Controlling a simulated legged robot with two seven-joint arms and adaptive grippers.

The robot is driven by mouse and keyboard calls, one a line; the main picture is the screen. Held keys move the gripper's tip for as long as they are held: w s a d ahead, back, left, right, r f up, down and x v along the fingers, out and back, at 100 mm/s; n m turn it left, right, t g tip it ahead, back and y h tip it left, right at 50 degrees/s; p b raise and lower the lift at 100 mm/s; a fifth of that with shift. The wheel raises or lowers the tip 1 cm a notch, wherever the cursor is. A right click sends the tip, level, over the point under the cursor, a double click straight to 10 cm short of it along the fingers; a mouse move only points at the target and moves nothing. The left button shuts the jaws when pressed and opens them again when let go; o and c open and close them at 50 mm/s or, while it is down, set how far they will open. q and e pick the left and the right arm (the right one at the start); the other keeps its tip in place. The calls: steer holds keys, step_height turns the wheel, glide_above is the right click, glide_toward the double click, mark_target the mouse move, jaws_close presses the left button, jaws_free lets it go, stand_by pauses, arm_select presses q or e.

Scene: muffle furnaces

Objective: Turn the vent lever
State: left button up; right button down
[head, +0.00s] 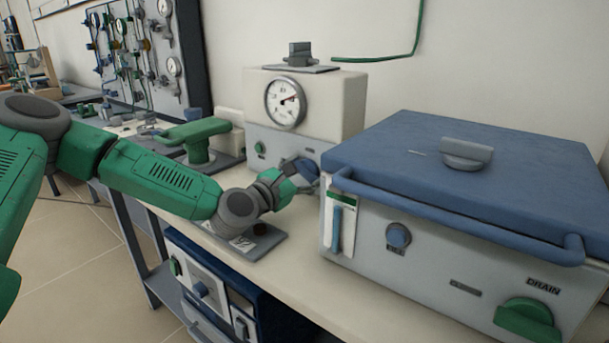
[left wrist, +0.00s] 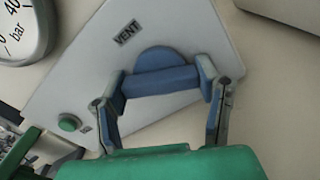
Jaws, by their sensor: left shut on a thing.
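The blue vent lever (left wrist: 160,80) sits on the grey front panel below the VENT label (left wrist: 127,33) in the left wrist view. My left gripper (left wrist: 163,85) has its two fingers at either end of the lever's blue bar and is shut on it. In the head view the left gripper (head: 308,178) reaches the panel of the cream unit (head: 340,100) with the round gauge (head: 286,102). The lever (head: 306,168) is partly hidden there by the fingers. My right gripper is not in view.
A large box with a blue lid (head: 400,150), a front rail and a green DRAIN handle (head: 527,320) stands close on the right. A green-handled valve (head: 195,137) stands left of the cream unit, behind my arm. A green button (left wrist: 69,123) is on the same panel.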

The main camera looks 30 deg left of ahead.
arm_select(q)
steer(key=m, duration=0.6)
steer(key=shift+f+m, duration=0.1)
steer(key=shift+m, duration=0.2)
steer(key=m+p, duration=0.1)
steer(key=m, duration=0.3)
steer(key=shift+f+m, duration=0.1)
steer(key=shift+m, duration=0.3)
steer(key=shift+s+d+f+m+p, duration=0.1)
steer(key=shift+m+p, duration=0.35)
steer(key=shift+m, duration=0.25)
steer(key=shift+f, duration=0.1)
steer(key=o, duration=1.2)
steer(key=shift+c, duration=0.2)
steer(key=shift+r, duration=0.2)
